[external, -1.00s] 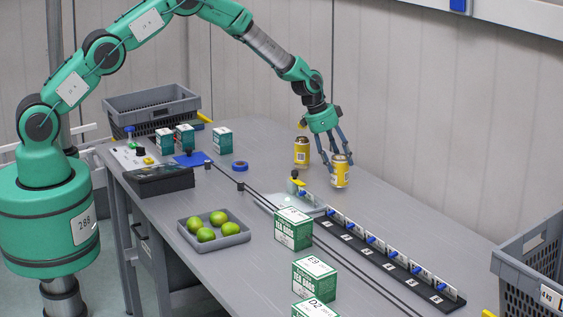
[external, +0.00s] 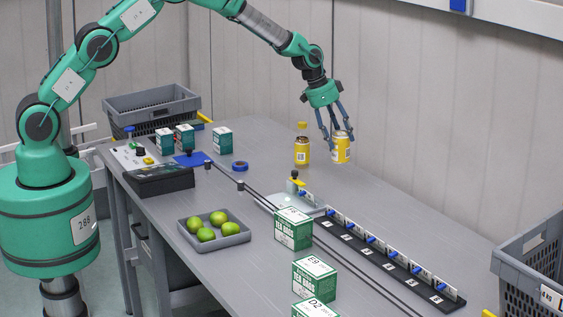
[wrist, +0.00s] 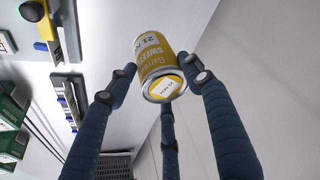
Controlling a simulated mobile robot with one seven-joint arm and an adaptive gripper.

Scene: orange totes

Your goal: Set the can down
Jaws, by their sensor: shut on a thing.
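A yellow can (external: 341,152) is held between the fingers of my gripper (external: 336,137), which is shut on it. The can looks upright and slightly above the grey table at its far side; the exact gap is hard to tell. In the wrist view, the can (wrist: 152,50) shows its yellow and white label and a pale sticker on its end. The blue fingers of my gripper (wrist: 160,82) close around it from several sides and partly cover it.
A yellow bottle (external: 302,153) stands just left of the can. Green boxes (external: 293,229) and a tray of green fruit (external: 240,237) are nearer. Bare table (external: 395,205) lies right of the can.

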